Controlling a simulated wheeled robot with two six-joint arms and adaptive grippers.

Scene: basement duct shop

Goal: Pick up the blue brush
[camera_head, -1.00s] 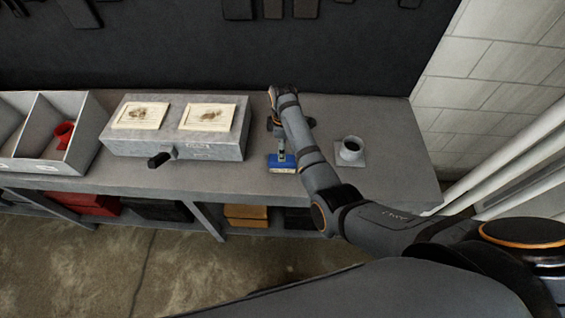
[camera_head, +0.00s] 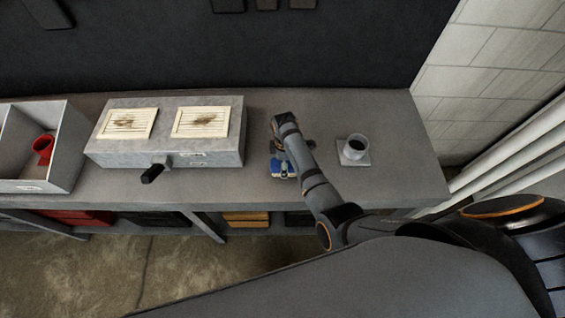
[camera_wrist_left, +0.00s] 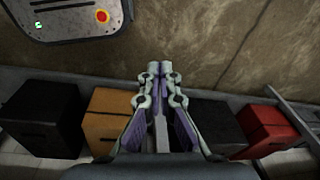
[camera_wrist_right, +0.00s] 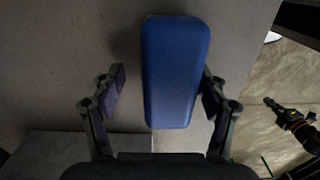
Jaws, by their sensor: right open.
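The blue brush (camera_head: 279,168) lies on the grey bench near its front edge, partly covered by my right gripper and wrist in the head view. In the right wrist view the blue brush (camera_wrist_right: 174,70) shows its smooth blue top, lengthwise between the fingers. My right gripper (camera_wrist_right: 162,90) is open, with one finger on each side of the brush. The left finger stands clear of it; the right finger is close to its edge, and I cannot tell if it touches. My left gripper (camera_wrist_left: 159,70) has its fingertips together, with nothing seen between them, away from the brush.
A grey box with two filter panels (camera_head: 190,150) and a black handle stands left of the brush. A cup on a square plate (camera_head: 355,150) stands to the right. A bin with a red fitting (camera_head: 62,165) is at far left. Boxes (camera_wrist_left: 110,118) sit on the lower shelf.

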